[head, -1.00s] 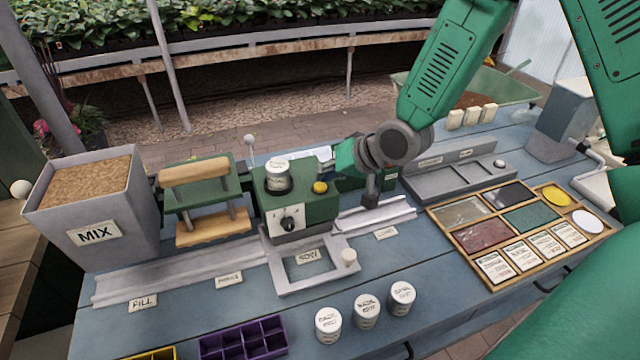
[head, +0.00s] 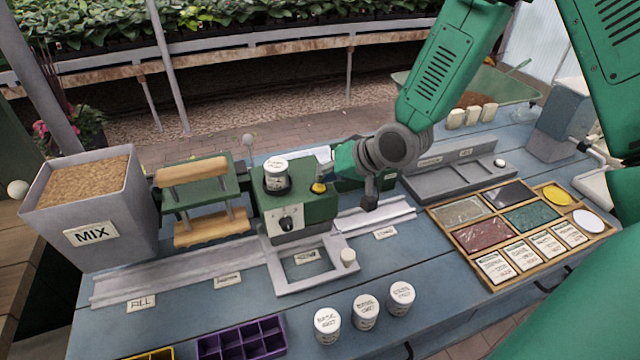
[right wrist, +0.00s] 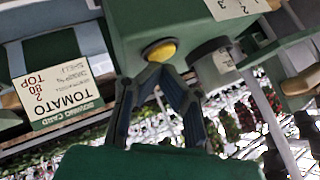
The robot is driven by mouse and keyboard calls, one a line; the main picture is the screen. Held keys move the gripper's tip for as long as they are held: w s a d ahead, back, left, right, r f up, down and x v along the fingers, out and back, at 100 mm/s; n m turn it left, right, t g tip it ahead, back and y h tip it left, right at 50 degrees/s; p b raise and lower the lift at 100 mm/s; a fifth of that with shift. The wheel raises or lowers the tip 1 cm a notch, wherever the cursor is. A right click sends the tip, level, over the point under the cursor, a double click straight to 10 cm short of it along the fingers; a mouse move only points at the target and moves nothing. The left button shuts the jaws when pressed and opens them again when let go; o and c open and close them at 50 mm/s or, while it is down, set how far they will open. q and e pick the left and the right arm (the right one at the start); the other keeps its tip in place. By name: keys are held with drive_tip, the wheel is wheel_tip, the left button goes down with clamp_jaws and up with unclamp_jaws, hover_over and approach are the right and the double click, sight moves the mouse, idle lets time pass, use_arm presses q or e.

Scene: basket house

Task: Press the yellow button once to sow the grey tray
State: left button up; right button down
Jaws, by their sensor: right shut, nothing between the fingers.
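The yellow button (head: 319,187) is on the top right of the green seeder box (head: 310,208), above the frame labelled SOW (head: 340,268). My right gripper (head: 324,177) is shut and empty, with its fingertips at the button. In the right wrist view the closed fingertips (right wrist: 160,68) meet just at the edge of the yellow button (right wrist: 159,50). I cannot tell whether they touch it or whether it is pressed down. The SOW frame is grey; I cannot make out a separate grey tray in it. My left gripper is not in view.
A white-labelled jar (head: 275,172) stands on the seeder beside the button. A dial (head: 286,223) is on its front. The press (head: 200,200) and MIX bin (head: 88,205) stand left. Several white pots (head: 365,311) and a purple tray (head: 242,340) lie in front.

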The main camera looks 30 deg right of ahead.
sight(321, 186)
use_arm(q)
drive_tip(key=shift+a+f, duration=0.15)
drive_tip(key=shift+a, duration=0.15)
use_arm(e)
drive_tip(key=shift+a, duration=0.4)
drive_tip(key=shift+r+p, duration=0.9)
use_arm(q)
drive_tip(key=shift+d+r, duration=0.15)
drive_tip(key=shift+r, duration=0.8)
use_arm(e)
drive_tip(key=shift+a+r, duration=0.1)
wheel_tip(321, 186, up, 5)
drive_tip(key=p, duration=0.4)
drive_tip(key=shift+p, duration=0.4)
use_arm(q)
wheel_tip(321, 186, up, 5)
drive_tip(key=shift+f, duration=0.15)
